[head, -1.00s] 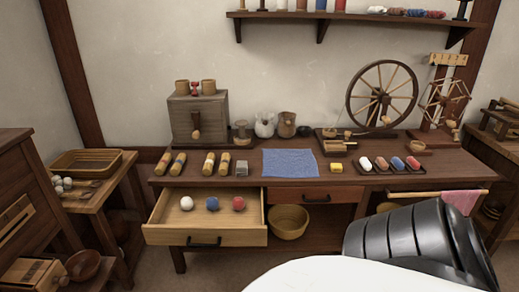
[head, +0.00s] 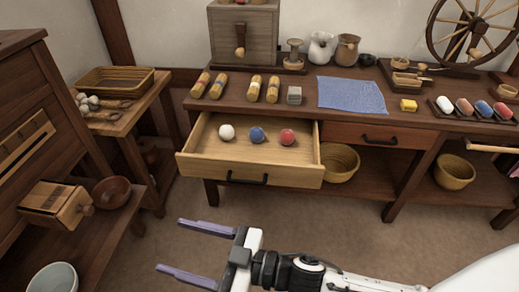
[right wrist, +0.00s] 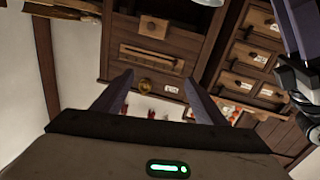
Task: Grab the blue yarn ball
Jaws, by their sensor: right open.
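The blue yarn ball (head: 257,135) lies in the open drawer (head: 250,178) of the wooden table, between a white ball (head: 227,132) on its left and a red ball (head: 287,137) on its right. My right gripper (head: 196,252) is open and empty, in front of and below the drawer, its two fingers pointing left in the head view. It is apart from the ball. The right wrist view shows the open fingers (right wrist: 160,95) with nothing between them, and the blue ball cannot be made out there.
Yarn bobbins and a blue cloth (head: 350,94) lie on the tabletop behind the drawer. A side table with a basket tray (head: 115,80) stands at the left, near a low shelf with a wooden bowl (head: 110,192). A round basket (head: 340,163) sits under the table. Floor before the drawer is open.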

